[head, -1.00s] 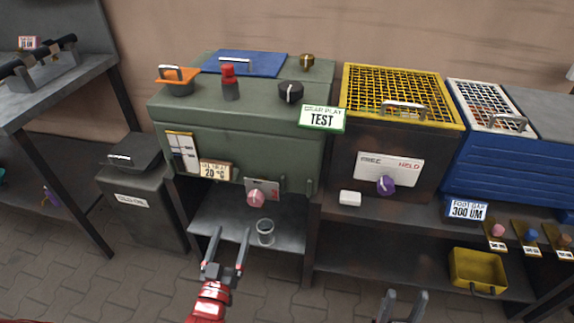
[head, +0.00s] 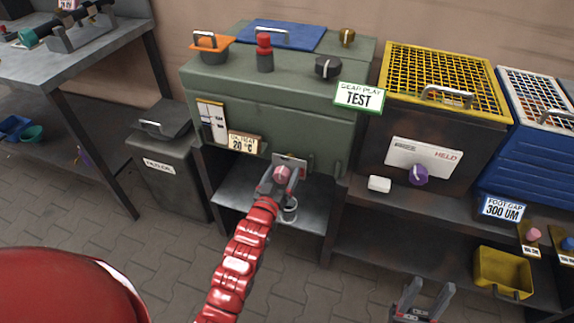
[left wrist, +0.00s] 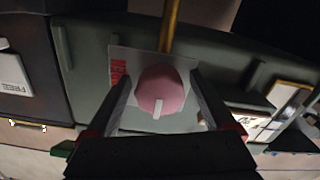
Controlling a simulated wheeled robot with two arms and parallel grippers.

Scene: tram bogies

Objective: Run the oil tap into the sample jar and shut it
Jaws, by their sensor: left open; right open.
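The oil tap is a round pink knob (head: 281,174) on a plate low on the front of the green test box (head: 262,108). The sample jar (head: 289,209), small and clear, stands on the grey shelf below it, partly hidden by my left gripper. My left gripper (head: 281,171) is open with its fingers to either side of the knob. In the left wrist view the pink knob (left wrist: 160,88) with its pale pointer mark sits between the open fingers; I cannot tell whether they touch it. My right gripper (head: 425,295) is open and empty at the bottom right.
A dark waste oil bin (head: 167,165) stands left of the green box. A purple knob (head: 418,175) and a white block (head: 379,184) are to the right. A yellow bin (head: 502,270) sits on the lower right shelf. Floor in front is clear.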

